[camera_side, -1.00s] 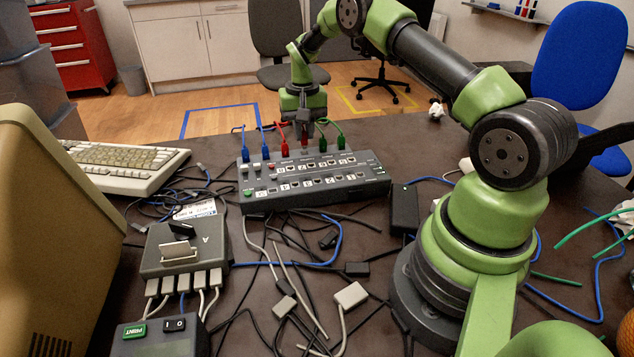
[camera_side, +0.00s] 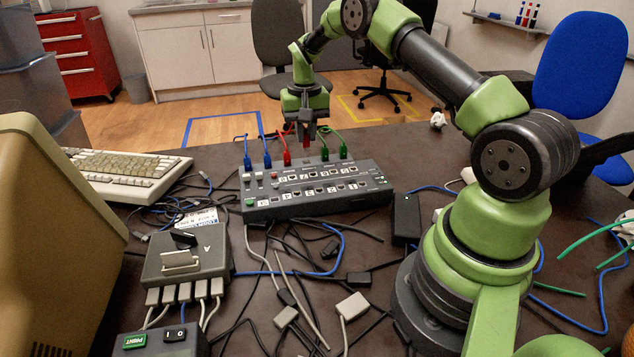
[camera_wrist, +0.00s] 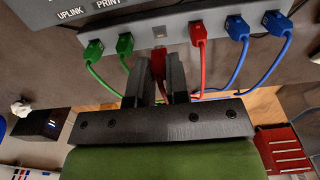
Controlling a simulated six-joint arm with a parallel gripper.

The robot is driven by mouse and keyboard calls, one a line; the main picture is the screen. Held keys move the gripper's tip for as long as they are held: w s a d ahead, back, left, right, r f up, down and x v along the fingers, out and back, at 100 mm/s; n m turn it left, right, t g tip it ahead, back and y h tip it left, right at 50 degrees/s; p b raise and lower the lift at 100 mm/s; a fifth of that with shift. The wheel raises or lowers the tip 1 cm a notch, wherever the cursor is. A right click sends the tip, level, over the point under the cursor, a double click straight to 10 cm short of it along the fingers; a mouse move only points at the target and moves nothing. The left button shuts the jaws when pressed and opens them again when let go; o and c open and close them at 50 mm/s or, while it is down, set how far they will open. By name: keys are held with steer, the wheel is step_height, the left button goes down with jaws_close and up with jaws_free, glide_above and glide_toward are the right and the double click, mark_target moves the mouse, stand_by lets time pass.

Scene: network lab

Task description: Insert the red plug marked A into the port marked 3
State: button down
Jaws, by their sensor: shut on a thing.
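My gripper (camera_wrist: 160,84) is shut on a red plug (camera_wrist: 158,64). In the wrist view the plug shows between the dark fingers, just short of a pale square slot on the grey strip. In the side view my gripper (camera_side: 306,134) is at the back edge of the grey port console (camera_side: 262,207), beside the other red plug (camera_side: 287,158). That other red plug also shows in the wrist view (camera_wrist: 198,33), standing in the strip with its red cable. I cannot tell whether the held plug is clear of the strip. Its letter and the port numbers are not readable.
Two blue plugs (camera_side: 267,160) and two green plugs (camera_side: 325,153) stand along the console's back row, close beside my gripper. A grey box with a lever (camera_side: 181,262) and loose cables lie in front. A keyboard (camera_side: 125,172) is at left.

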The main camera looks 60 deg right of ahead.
steer(key=s+a+r, duration=0.4)
steer(key=s+a, duration=0.5)
steer(key=shift+s+f, duration=0.1)
steer(key=shift+f, duration=2.3)
steer(key=shift+f, duration=0.9)
steer(key=c, duration=1)
jaws_free()
steer(key=shift+c, duration=0.2)
steer(key=s+a+r+n+t, duration=0.1)
steer(key=s+a+r+t, duration=0.2)
steer(key=r, duration=0.8)
steer(key=s+a+r+n+t, duration=0.15)
steer(key=a+r, duration=0.25)
steer(key=r, duration=0.6)
steer(key=s+a+r+n+t+y, duration=0.2)
steer(key=s+a+r, duration=0.2)
steer(key=s, duration=0.6)
steer(key=shift+a+t, duration=0.35)
steer(key=shift+a, duration=0.35)
